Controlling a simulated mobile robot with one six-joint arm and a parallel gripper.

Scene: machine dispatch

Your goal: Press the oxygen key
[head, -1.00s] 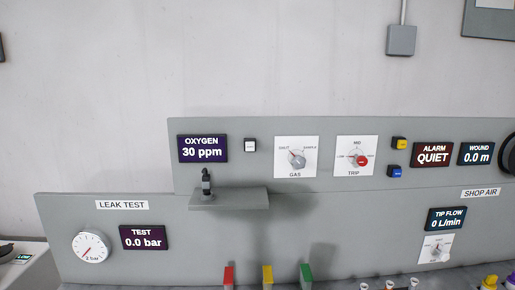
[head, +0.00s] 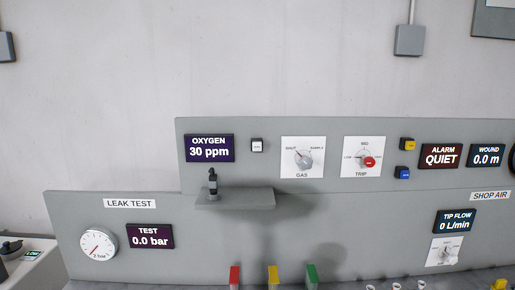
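The oxygen display (head: 209,148) on the upper grey panel reads 30 ppm. Just to its right is a small key (head: 257,145) with a white face in a dark frame; its lettering is too small to read. My gripper is not in the head view, and nothing covers the key or the display.
A small shelf (head: 236,199) juts out below the oxygen display and carries a dark upright fitting (head: 213,181). Gas dial (head: 303,157) and trip dial (head: 363,157) sit right of the key, then a yellow key (head: 407,144) and a blue key (head: 404,173). Red, yellow and green posts stand below.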

